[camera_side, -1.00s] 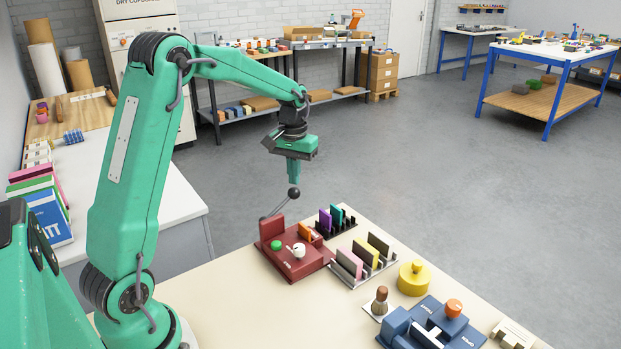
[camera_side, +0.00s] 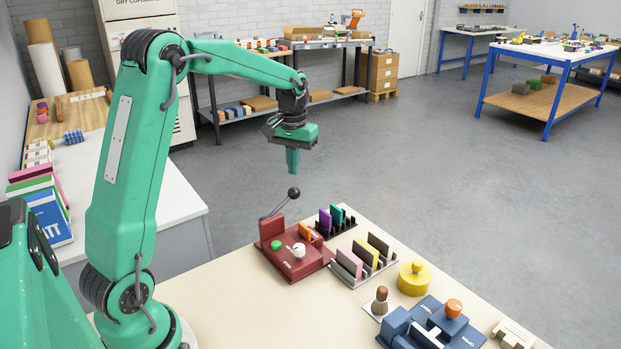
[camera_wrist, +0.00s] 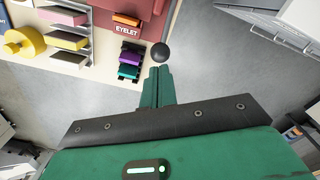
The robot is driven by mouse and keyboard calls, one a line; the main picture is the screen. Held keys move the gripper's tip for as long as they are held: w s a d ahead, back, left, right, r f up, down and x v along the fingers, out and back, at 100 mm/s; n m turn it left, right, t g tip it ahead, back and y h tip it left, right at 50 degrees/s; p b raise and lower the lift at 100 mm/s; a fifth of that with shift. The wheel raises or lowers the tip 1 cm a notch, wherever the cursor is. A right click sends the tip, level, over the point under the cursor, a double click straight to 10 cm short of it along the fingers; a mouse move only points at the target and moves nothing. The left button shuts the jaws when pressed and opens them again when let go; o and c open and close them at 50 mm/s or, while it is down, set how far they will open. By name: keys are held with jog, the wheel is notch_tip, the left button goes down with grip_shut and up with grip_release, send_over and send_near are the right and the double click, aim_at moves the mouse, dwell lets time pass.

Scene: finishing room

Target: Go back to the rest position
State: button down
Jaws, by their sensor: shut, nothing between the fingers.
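My gripper (camera_side: 293,161) is shut and empty. In the side view it hangs in the air, pointing down, above the black ball knob (camera_side: 294,193) of the lever on the dark red press (camera_side: 295,267). A clear gap shows between the fingertips and the knob. In the wrist view my shut green fingers (camera_wrist: 158,88) show at the middle, with the ball knob (camera_wrist: 160,52) just past their tips and the press (camera_wrist: 127,32), marked EYELET, beyond.
A black rack (camera_side: 336,227) with purple and teal pieces, a grey rack (camera_side: 362,265), a yellow pot (camera_side: 413,279), a brown-handled stamp (camera_side: 380,302) and a blue press (camera_side: 400,322) stand on the cream table (camera_side: 240,308). Open floor lies behind the table.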

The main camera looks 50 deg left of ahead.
jog(key=shift+r, duration=1.3)
jog(key=shift+d+r, duration=0.1)
jog(key=s+d+r+m+t, duration=0.3)
jog(key=s+d+r, duration=0.3)
jog(key=s+d, duration=0.4)
jog(key=s+d+f+m+t, duration=0.2)
jog(key=s+d, duration=0.5)
jog(key=s, duration=0.5)
jog(key=shift+m+t, duration=0.3)
jog(key=shift+m, duration=0.2)
